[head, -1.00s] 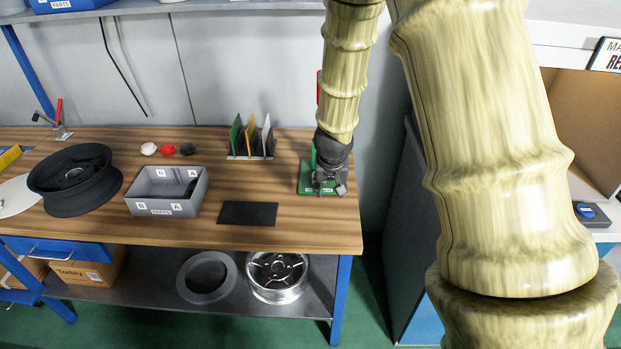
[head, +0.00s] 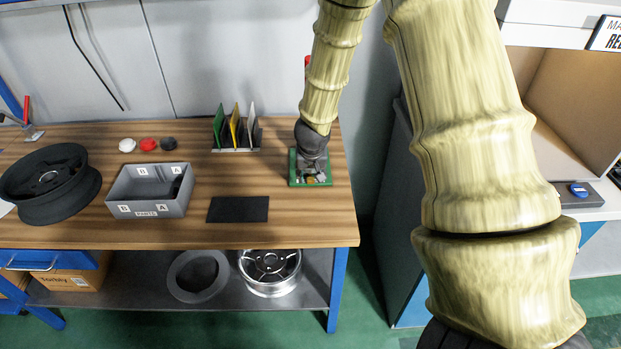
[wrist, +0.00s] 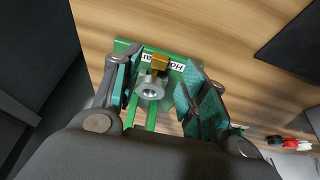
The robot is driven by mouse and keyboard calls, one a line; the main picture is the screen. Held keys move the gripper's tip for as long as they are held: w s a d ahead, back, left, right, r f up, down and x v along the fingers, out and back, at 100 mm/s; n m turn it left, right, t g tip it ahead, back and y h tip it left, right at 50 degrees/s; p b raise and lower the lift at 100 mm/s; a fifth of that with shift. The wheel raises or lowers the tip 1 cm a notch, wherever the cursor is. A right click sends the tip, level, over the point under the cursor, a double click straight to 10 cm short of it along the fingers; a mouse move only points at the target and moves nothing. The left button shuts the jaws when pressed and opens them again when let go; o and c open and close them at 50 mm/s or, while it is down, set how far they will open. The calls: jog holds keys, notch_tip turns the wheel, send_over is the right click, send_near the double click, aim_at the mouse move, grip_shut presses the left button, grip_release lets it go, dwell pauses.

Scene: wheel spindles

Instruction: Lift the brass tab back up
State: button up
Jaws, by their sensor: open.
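A green fixture (head: 294,169) stands at the right end of the workbench, and in the wrist view its base plate (wrist: 122,47) carries a white label (wrist: 177,64) that reads upside down. The brass tab (wrist: 159,62) is a small gold block on the fixture, beside a grey metal ring-shaped part (wrist: 150,88). My gripper (head: 313,172) is over the fixture and hides part of it in the head view. In the wrist view my gripper (wrist: 158,88) is open, with its teal-padded fingers apart on either side of the tab and ring. Nothing is held. Contact with the tab cannot be told.
A black mat (head: 238,209) and a grey divided bin (head: 148,192) lie left of the fixture. A rack with coloured plates (head: 236,130) stands behind the mat. White, red and dark caps (head: 148,144) and a black wheel (head: 48,180) are farther left.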

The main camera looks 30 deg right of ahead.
aim_at(311, 180)
jog(key=shift+x, duration=2.15)
grip_shut()
